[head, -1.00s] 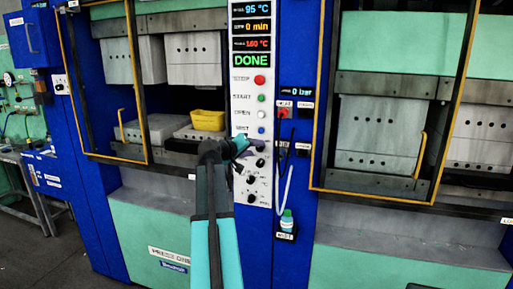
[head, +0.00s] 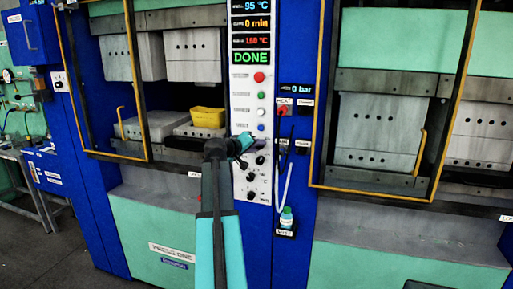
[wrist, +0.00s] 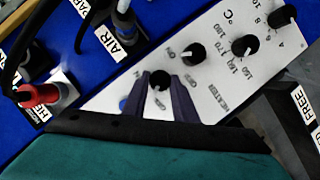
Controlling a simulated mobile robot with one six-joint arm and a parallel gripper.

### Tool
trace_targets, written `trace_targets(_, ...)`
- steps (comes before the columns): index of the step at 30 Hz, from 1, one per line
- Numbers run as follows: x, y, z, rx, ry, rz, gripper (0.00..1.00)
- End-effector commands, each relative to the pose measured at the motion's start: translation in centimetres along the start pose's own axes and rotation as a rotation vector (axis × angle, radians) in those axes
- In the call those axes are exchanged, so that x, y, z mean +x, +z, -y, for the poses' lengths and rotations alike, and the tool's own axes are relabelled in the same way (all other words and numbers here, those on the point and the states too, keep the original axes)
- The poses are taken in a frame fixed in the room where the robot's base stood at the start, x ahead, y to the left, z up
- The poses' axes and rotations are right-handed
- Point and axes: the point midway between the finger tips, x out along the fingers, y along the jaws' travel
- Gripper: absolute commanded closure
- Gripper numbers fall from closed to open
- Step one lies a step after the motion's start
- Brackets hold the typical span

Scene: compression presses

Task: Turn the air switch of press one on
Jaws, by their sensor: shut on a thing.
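The control panel of press one (head: 239,173) stands between two presses, and the press's name plate (head: 172,250) shows low on its front. My gripper (head: 260,144) is at the panel just below the blue button (head: 261,127). In the wrist view my gripper (wrist: 162,92) has a dark finger on each side of a black knob (wrist: 160,82) and is shut on it. Only part of the lettering around this knob shows, so I cannot read its name. A second black knob (wrist: 193,54) sits beside it with ON and OFF marks.
Two more dial knobs (wrist: 245,45) (wrist: 282,15) lie farther up the panel in the wrist view. A hose plug marked AIR (wrist: 124,22) and a red plug (wrist: 40,93) are on the blue wall nearby. A yellow container (head: 208,117) lies inside the left press.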

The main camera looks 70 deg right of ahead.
Motion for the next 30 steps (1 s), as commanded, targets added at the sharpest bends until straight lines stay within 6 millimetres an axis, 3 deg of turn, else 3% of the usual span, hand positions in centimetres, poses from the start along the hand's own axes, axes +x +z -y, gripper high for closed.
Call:
trace_targets(14,0.70,-0.05,-0.08,0.117,-0.047,0.000,0.97)
trace_targets(30,0.80,0.08,-0.63,0.543,-0.219,-0.003,0.97)
